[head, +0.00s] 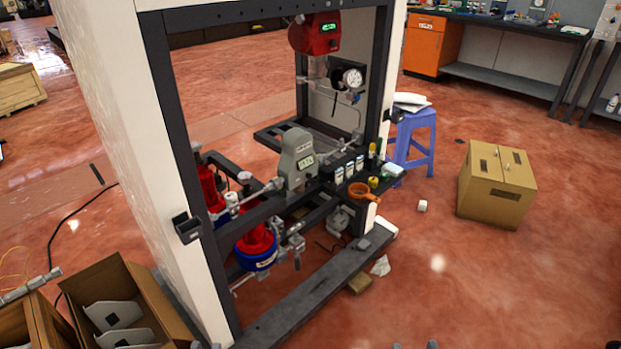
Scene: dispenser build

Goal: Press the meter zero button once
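A red unit (316,34) with a green display hangs higher up at the back. I cannot make out a zero button on either; any such button is too small or hidden. Only small grey tips show at the bottom edge, seemingly my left gripper (205,346) and my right gripper (416,346). Both are low, in front of the frame and well apart from the meters. Too little shows to tell their opening.
A white and dark frame (125,120) surrounds the pipework. A round dial gauge (352,78) is below the red unit. An orange funnel-like part (360,192) sticks out at right. A cardboard box (497,186) and blue stool (424,130) stand right. Open boxes (165,312) are at lower left.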

